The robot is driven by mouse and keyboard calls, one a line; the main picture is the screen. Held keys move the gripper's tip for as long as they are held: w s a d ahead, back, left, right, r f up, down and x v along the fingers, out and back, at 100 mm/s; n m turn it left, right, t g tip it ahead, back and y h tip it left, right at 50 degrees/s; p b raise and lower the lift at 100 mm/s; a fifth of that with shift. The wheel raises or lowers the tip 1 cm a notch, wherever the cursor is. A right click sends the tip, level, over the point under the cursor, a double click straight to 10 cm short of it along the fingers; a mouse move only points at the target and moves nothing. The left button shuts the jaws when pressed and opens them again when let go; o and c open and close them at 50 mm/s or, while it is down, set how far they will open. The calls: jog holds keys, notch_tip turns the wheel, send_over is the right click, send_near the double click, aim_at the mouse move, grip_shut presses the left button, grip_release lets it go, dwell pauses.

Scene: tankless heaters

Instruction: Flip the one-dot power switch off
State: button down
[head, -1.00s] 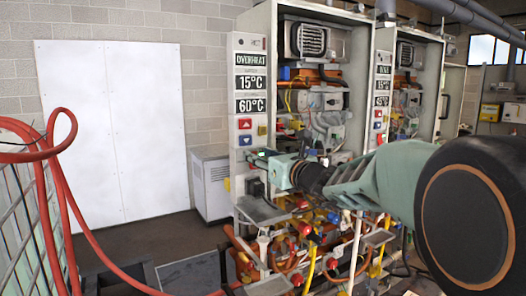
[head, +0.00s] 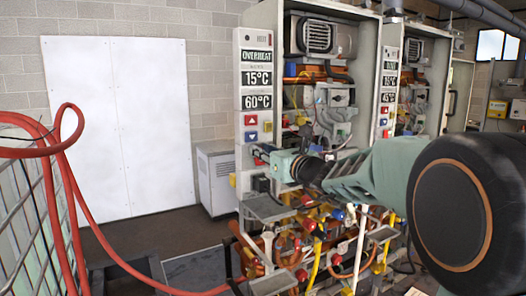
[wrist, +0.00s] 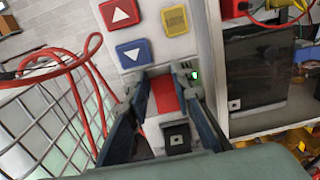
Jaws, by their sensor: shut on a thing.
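My gripper (wrist: 163,72) is at the front panel (head: 257,95) of the left heater. Its dark fingers stand on either side of a red piece (wrist: 165,95) on the panel face, and the jaws are shut on it. Just below, between the fingers, is a small black switch (wrist: 177,137) with one pale square mark, probably the one-dot power switch. A green light (wrist: 194,75) glows by the right finger. In the head view my gripper (head: 262,154) reaches in from the right, and its tips and the switch are too small to make out.
Above the fingers are a red up button (wrist: 120,12), a blue down button (wrist: 133,53) and a yellow button (wrist: 175,20). A red hose (head: 68,160) and wire mesh (head: 30,220) are at left. Pipes and valves (head: 310,250) crowd below the heater.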

jog(key=shift+f+b, duration=0.25)
jog(key=shift+b, duration=0.55)
jog(key=f+t+b, duration=0.1)
jog(key=b, duration=0.4)
jog(key=shift+s+d+y+b, duration=0.1)
jog(key=shift+y+b, duration=0.25)
jog(key=shift+y, duration=0.05)
jog(key=t+b, duration=0.1)
jog(key=b, duration=0.5)
jog(key=shift+s+f+y, duration=0.1)
jog(key=shift+f+y, duration=0.05)
jog(key=shift+y, duration=0.25)
jog(key=t+b, duration=0.1)
jog(key=b, duration=0.3)
jog(key=y+b, duration=0.1)
jog(key=b, duration=0.4)
jog(key=shift+s+d+f+t, duration=0.1)
jog(key=shift+f+t, duration=0.15)
jog(key=shift+t, duration=0.15)
jog(key=t+b, duration=0.1)
jog(key=b, duration=0.4)
jog(key=shift+y, duration=0.4)
jog(key=shift+r, duration=0.15)
jog(key=c, duration=1.7)
grip_release()
jog(key=shift+s+d, duration=0.1)
jog(key=shift+s, duration=0.1)
jog(key=v, duration=1.1)
jog(key=shift+s+d+f, duration=0.2)
jog(key=shift+f, duration=0.15)
